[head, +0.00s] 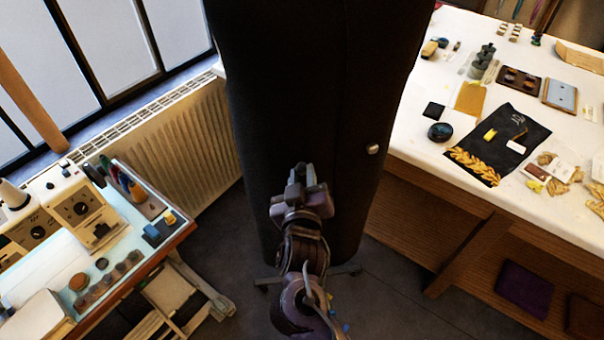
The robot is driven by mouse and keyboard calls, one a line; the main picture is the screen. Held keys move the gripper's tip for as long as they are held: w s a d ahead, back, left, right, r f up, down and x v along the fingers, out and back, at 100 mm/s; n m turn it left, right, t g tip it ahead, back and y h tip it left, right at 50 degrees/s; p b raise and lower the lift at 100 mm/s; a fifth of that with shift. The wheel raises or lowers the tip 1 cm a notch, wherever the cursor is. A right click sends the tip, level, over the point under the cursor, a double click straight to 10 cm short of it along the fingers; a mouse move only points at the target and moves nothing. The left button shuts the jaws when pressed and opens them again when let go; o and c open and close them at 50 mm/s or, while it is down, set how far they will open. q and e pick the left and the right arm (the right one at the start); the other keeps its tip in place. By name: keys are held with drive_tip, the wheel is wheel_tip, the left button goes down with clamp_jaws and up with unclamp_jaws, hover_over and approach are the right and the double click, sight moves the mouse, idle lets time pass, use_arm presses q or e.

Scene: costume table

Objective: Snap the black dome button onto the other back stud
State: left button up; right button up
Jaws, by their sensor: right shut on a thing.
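A tall black garment (300,90) hangs upright in the middle of the head view. One small round silvery stud (373,149) shows on its right side. My right gripper (299,176) is in front of the garment, left of and a little below that stud. It points away from me and is shut. The black dome button in its jaws cannot be made out against the black cloth. Whether the fingertips touch the cloth cannot be told. No second stud shows; the gripper covers part of the cloth. My left gripper is out of view.
On the right, a white-topped table (430,170) carries a round black dish (440,131), a black cloth with gold leaf trim (490,145) and small parts. On the left stand a sewing-machine table (110,300) and a radiator (185,150). Floor shows around the garment stand.

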drive_tip(key=shift+w, duration=0.55)
idle(0.7)
drive_tip(key=o, duration=1)
drive_tip(key=shift+o, duration=0.3)
drive_tip(key=o, duration=0.4)
drive_tip(key=shift+o, duration=0.2)
drive_tip(key=shift+s+p, duration=1)
drive_tip(key=shift+s, duration=0.65)
drive_tip(key=s+p, duration=0.1)
drive_tip(key=s, duration=0.1)
drive_tip(key=s+p, duration=0.1)
drive_tip(key=s, duration=0.1)
drive_tip(key=shift+s+d, duration=0.2)
drive_tip(key=shift+s, duration=0.15)
